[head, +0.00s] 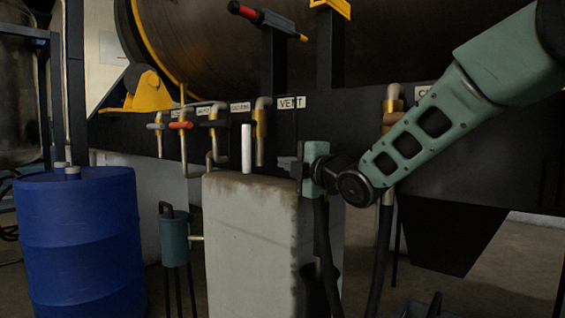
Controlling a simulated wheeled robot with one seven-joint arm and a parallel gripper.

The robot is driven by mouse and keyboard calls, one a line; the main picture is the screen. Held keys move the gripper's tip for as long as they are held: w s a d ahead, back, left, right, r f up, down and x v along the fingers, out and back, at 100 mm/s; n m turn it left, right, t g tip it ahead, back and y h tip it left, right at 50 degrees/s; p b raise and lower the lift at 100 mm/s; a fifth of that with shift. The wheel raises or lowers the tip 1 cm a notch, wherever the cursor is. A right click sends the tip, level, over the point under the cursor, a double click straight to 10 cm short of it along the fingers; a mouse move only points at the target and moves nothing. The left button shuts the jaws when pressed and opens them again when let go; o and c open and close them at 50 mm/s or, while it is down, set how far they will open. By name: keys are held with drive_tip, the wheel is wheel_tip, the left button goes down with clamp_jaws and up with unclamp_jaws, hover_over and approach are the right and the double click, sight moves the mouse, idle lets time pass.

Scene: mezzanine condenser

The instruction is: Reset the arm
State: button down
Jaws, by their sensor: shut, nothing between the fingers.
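My gripper (284,163) is the small dark end left of the green wrist, in the middle of the head view. It is shut and empty, pointing left above the right part of the concrete block's top. My green arm comes in from the upper right and bends at a dark round joint. The gripper is to the right of a white upright cylinder (246,148), with a gap between them. The individual fingers are small and dark.
The concrete block (245,235) stands below the gripper. Behind it are valves and pipes, including a brass fitting (260,124) beside the VENT label (290,103). A blue drum (80,240) stands at left, with a green canister (174,238) between it and the block.

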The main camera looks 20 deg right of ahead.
idle(0.3)
drive_tip(key=s+a+f+m+g+h, duration=0.1)
drive_tip(key=s+a+f+m+g, duration=0.35)
drive_tip(key=s+f, duration=0.3)
drive_tip(key=s+a+f+m+g+h, duration=0.1)
drive_tip(key=s+a+f+m+g, duration=0.2)
drive_tip(key=s+a+f, duration=0.45)
drive_tip(key=s+d+f+m+g+h, duration=0.1)
drive_tip(key=s+f+m+g, duration=0.2)
drive_tip(key=s, duration=0.5)
drive_tip(key=s+d+f+m+g+h, duration=0.1)
drive_tip(key=s+f+g, duration=0.2)
drive_tip(key=s+f, duration=0.3)
drive_tip(key=s+d+f+m+g+h, duration=0.1)
drive_tip(key=s+f+m+g+h, duration=0.2)
drive_tip(key=s, duration=0.6)
wheel_tip(320, 180, up, 31)
drive_tip(key=s+y+p, duration=0.1)
drive_tip(key=p, duration=3)
drive_tip(key=shift+g, duration=0.45)
drive_tip(key=shift+d, duration=0.1)
